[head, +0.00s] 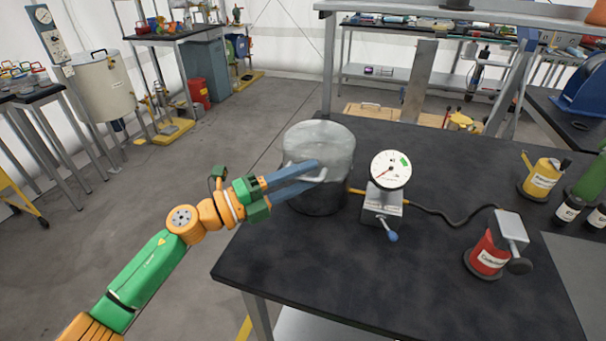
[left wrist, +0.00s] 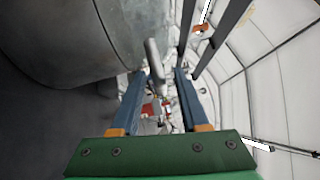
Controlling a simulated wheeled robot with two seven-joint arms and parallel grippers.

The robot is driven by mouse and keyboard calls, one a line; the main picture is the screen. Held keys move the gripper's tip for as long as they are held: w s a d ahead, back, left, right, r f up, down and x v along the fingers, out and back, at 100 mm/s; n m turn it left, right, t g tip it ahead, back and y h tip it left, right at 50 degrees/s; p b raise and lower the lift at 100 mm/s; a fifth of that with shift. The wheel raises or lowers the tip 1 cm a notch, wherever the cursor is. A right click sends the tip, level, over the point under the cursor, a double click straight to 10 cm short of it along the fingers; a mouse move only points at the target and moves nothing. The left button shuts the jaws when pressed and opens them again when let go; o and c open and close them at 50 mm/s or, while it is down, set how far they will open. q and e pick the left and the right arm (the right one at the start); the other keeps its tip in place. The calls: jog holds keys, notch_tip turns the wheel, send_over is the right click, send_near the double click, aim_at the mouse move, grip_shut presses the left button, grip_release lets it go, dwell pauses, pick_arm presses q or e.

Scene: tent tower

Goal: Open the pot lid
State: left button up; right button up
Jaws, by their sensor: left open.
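A grey metal pot (head: 325,138) with a dark lower part stands at the left of the black table; whether its pale top is a separate lid is unclear. My left gripper (head: 323,174) is in front of the pot's near side, fingers pointing right, open. A pale metal handle (head: 292,165) on the pot's side is partly hidden by the fingers. In the left wrist view, the pot (left wrist: 55,35) fills the upper left and a metal handle (left wrist: 154,58) shows near the tips, between the fingers (left wrist: 161,72); contact cannot be told. My right gripper is out of view.
A dial gauge (head: 390,170) on a metal block stands close to the pot's right, with a black cable running right. A red canister (head: 488,257) and a yellow canister (head: 541,180) stand farther right. The black table's (head: 400,285) front middle is clear.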

pick_arm(q)
jog(key=shift+a, duration=0.2)
grip_shut()
jog(key=shift+r, duration=0.1)
dwell(1.0)
